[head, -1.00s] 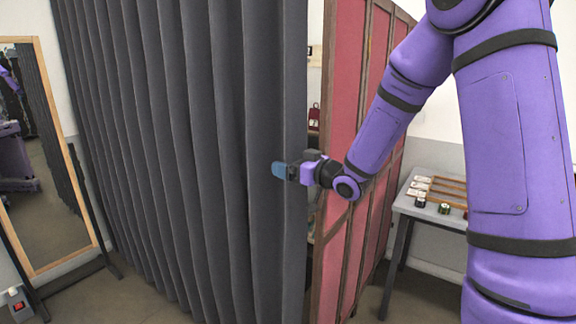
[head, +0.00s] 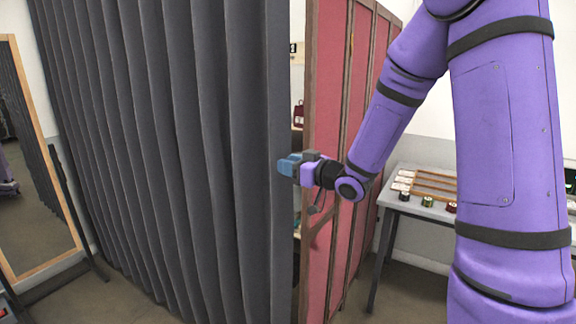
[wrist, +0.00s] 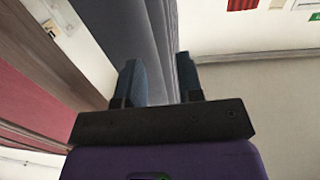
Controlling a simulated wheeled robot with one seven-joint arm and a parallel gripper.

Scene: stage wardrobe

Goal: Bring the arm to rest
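My gripper (head: 288,165) is at the end of my purple arm, in front of the right edge of a dark grey curtain (head: 165,150) in the head view. In the wrist view my gripper (wrist: 158,80) shows two blue fingers standing apart, with nothing seen held between them. The curtain's edge (wrist: 150,30) lies beyond the fingers there. I cannot tell whether the fingers touch the cloth.
A red panelled screen (head: 335,130) stands right of the curtain, with a narrow gap between them. A grey table (head: 425,207) with a wooden rack and small jars is at the right. A wood-framed mirror (head: 35,170) stands at the left.

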